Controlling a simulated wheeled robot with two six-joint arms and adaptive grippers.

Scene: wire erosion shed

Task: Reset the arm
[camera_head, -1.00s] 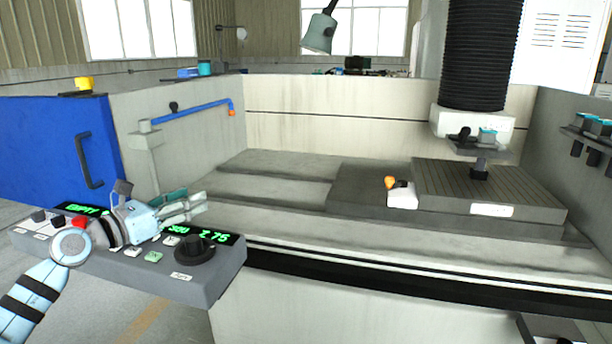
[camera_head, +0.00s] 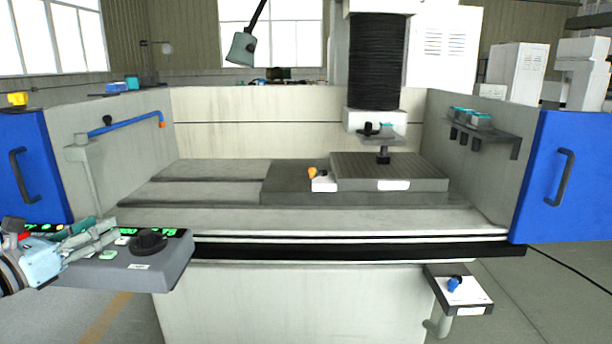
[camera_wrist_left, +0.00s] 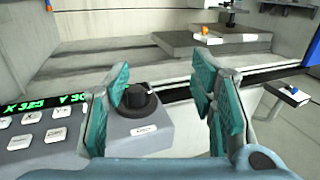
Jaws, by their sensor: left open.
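My left gripper (camera_head: 88,236) comes in from the left edge in the head view, over the grey control panel (camera_head: 165,275). In the left wrist view its two teal-padded fingers (camera_wrist_left: 165,105) stand wide apart with nothing between them. The panel's black knob (camera_head: 150,241) lies ahead of the fingers, and it also shows in the left wrist view (camera_wrist_left: 137,98). Green digits and several white buttons (camera_wrist_left: 55,135) show on the panel at the left. I cannot tell whether the gripper touches the panel. My right gripper is in neither view.
A machine tank with a slotted block (camera_head: 388,170) and a black bellows column (camera_head: 377,62) fills the middle. Blue doors stand at left (camera_head: 32,165) and right (camera_head: 570,175). A small shelf (camera_head: 462,291) with a blue item juts out front right.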

